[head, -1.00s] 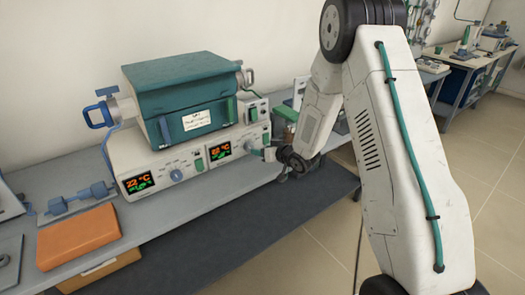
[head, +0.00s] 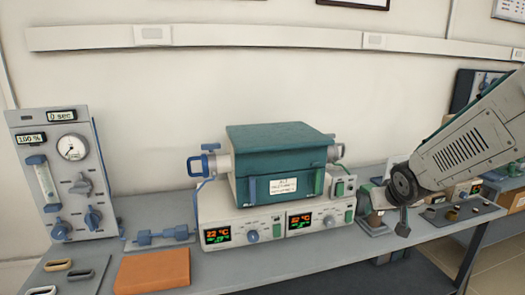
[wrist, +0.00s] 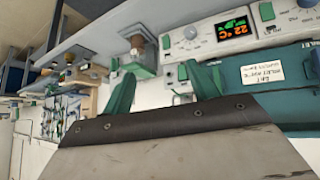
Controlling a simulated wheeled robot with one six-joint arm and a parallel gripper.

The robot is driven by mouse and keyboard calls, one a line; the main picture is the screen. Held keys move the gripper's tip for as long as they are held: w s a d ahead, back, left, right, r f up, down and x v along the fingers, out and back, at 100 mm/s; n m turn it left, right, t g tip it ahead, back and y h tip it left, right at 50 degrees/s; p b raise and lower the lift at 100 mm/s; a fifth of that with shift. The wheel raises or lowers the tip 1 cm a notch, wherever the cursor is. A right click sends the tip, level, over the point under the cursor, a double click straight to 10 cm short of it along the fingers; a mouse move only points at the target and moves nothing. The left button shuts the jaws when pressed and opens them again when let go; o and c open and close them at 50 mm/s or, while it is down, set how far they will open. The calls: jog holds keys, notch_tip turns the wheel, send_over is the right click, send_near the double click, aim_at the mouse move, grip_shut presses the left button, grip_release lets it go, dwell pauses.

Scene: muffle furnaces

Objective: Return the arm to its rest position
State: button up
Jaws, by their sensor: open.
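My arm (head: 465,145) reaches in from the right edge of the head view, with its dark wrist joint (head: 403,185) over the right part of the bench. In the wrist view my gripper (wrist: 163,86) shows two green fingers, spread apart with nothing between them. The teal furnace (head: 275,160) sits on its white control unit (head: 275,222) at the middle of the bench, left of my arm. In the wrist view the furnace (wrist: 285,100) appears upside down at the right, beyond the fingers.
A grey gas panel (head: 68,180) with a gauge stands at the left. An orange block (head: 153,270) and a blue fitting (head: 160,237) lie on the bench left of the furnace. A tray of small parts (head: 460,212) lies at the right, close to my arm.

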jog(key=s+a+r+g, duration=0.2)
jog(key=s, duration=0.9)
jog(key=s+a+r+g, duration=0.2)
jog(key=s, duration=0.9)
jog(key=s+a+r+g+y, duration=0.1)
jog(key=s+r+g, duration=0.1)
jog(key=s, duration=0.9)
jog(key=shift+a+r+g, duration=0.4)
jog(key=shift+r, duration=0.1)
